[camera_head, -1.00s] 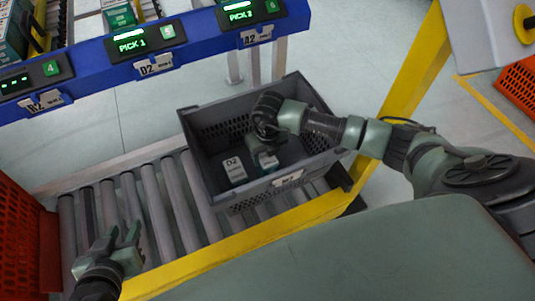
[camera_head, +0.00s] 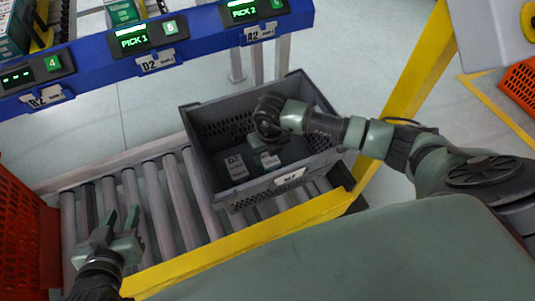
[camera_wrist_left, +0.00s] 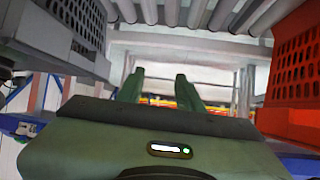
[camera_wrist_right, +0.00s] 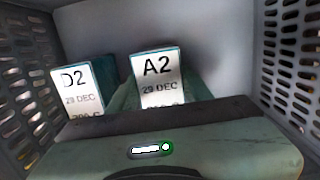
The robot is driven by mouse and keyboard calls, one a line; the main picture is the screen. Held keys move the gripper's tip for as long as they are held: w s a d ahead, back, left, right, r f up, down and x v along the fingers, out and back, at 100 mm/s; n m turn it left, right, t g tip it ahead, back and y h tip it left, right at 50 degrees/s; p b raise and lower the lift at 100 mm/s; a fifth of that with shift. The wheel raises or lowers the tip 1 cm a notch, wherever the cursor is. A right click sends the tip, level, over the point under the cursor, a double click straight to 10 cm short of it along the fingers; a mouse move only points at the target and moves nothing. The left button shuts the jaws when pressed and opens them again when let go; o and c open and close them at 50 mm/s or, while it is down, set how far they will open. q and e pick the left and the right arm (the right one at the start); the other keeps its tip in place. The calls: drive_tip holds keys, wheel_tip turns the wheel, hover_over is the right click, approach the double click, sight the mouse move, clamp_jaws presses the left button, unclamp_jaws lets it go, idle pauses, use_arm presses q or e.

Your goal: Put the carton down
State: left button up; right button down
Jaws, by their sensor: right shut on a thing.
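The carton labelled A2 (camera_wrist_right: 158,82) is between the fingers of my right gripper (camera_head: 263,153), which is shut on it. My right gripper reaches down inside the grey tote (camera_head: 203,172). In the head view the A2 carton (camera_head: 268,161) is mostly hidden by the gripper. A second carton, labelled D2 (camera_wrist_right: 78,92), stands in the tote to the left of it; it also shows in the head view (camera_head: 237,168). I cannot tell whether the A2 carton touches the tote floor. My left gripper (camera_head: 121,222) is open and empty above the rollers.
The tote sits on a roller conveyor (camera_head: 150,195) with a yellow rail (camera_head: 240,242) along its near side. A blue shelf beam (camera_head: 95,75) with lit pick displays runs behind. An orange tote (camera_head: 20,230) stands at the far left. The tote's right part looks empty.

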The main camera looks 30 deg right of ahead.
drive_tip(key=c, duration=0.6)
unclamp_jaws()
use_arm(q)
drive_tip(key=shift+w+d+r, duration=0.15)
drive_tip(key=shift+r, duration=0.05)
use_arm(e)
drive_tip(key=r, duration=0.2)
drive_tip(key=r+p, duration=0.1)
drive_tip(key=r, duration=0.1)
drive_tip(key=r+p, duration=0.1)
drive_tip(key=r, duration=0.1)
drive_tip(key=shift+s+r, duration=0.1)
drive_tip(key=shift+s, duration=0.15)
use_arm(q)
drive_tip(key=s+a+f+g+y+p, duration=0.1)
drive_tip(key=s+a+f+g, duration=0.1)
drive_tip(key=s, duration=0.4)
drive_tip(key=s+a+f+g+y, duration=0.1)
drive_tip(key=s+a+f+g, duration=0.1)
drive_tip(key=s+f+g, duration=0.2)
drive_tip(key=shift+s+a+f+g+p, duration=0.2)
drive_tip(key=shift+s+a+g+p, duration=0.2)
drive_tip(key=shift+s+g, duration=0.95)
use_arm(e)
drive_tip(key=shift+s+r, duration=0.2)
drive_tip(key=shift+r, duration=1.4)
drive_tip(key=shift+s+r, duration=0.2)
drive_tip(key=shift+r, duration=1.4)
